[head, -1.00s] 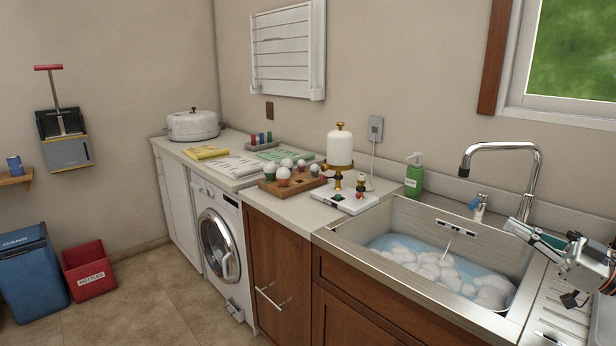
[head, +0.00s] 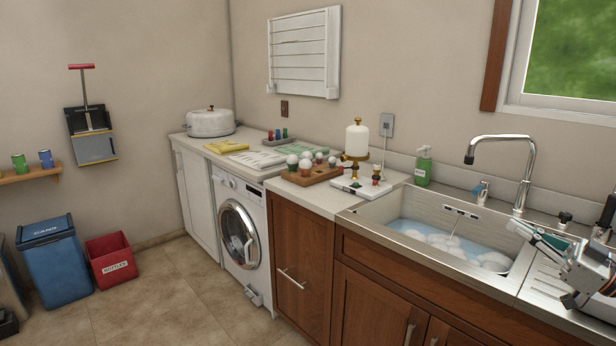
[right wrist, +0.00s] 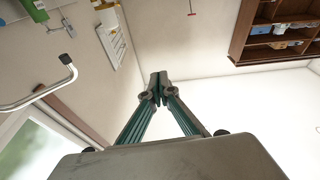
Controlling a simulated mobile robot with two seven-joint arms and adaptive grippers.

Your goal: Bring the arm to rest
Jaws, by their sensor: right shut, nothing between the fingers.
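My right gripper (head: 520,226) comes in at the right edge of the head view, over the right side of the sink and its drainboard. In the right wrist view my right gripper (right wrist: 158,88) has its two green-sided fingers brought together at the tips, with nothing between them. The fingers point toward the room, apart from any object. My left gripper does not show in either view.
The sink (head: 430,205) holds water and white foam, with a tall faucet (head: 525,170) behind it. A green soap bottle (head: 423,168), a wooden tray (head: 312,177) and a white dispenser (head: 357,140) stand on the counter. A blue bin (head: 55,268) and a red bin (head: 112,262) stand on the floor.

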